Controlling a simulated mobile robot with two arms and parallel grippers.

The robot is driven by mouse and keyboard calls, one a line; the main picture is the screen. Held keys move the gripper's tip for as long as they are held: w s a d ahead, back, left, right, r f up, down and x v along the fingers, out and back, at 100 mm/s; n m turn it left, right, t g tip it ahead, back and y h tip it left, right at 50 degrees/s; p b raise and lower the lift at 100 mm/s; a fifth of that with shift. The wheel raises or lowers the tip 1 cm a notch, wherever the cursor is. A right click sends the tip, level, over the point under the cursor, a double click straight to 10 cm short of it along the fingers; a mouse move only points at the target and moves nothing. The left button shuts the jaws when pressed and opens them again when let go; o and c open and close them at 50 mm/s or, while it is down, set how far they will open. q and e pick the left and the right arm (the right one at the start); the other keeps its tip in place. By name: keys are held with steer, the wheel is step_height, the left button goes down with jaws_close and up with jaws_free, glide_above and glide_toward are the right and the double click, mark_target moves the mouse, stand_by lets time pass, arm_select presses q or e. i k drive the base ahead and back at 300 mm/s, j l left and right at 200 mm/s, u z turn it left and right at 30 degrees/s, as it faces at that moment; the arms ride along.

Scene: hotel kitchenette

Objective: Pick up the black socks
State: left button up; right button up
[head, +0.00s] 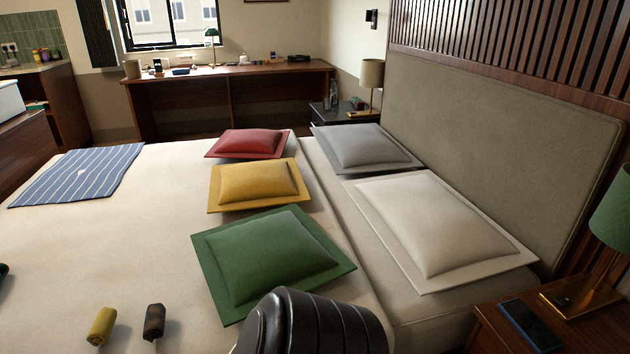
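A dark rolled bundle (154,321), which looks like rolled socks, lies on the near part of the bed in the head view. It looks black with brownish patches. A yellow rolled bundle (102,326) lies just left of it, apart from it. A small black shape (3,270) is cut off by the left edge; I cannot tell whether it is another sock roll. A black ribbed part of my own arm shows at the bottom centre. Neither gripper's fingers show.
The bed (120,240) holds red (250,142), yellow (258,182) and green (270,255) cushions, and grey (365,146) and cream (440,222) pillows. A striped blue cloth (80,174) lies at left. A nightstand (575,335) with a lamp stands at right. The bed's left-middle is clear.

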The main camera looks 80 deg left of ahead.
mark_target(155, 317)
steer(key=k+u, duration=0.1)
steer(key=u, duration=3.65)
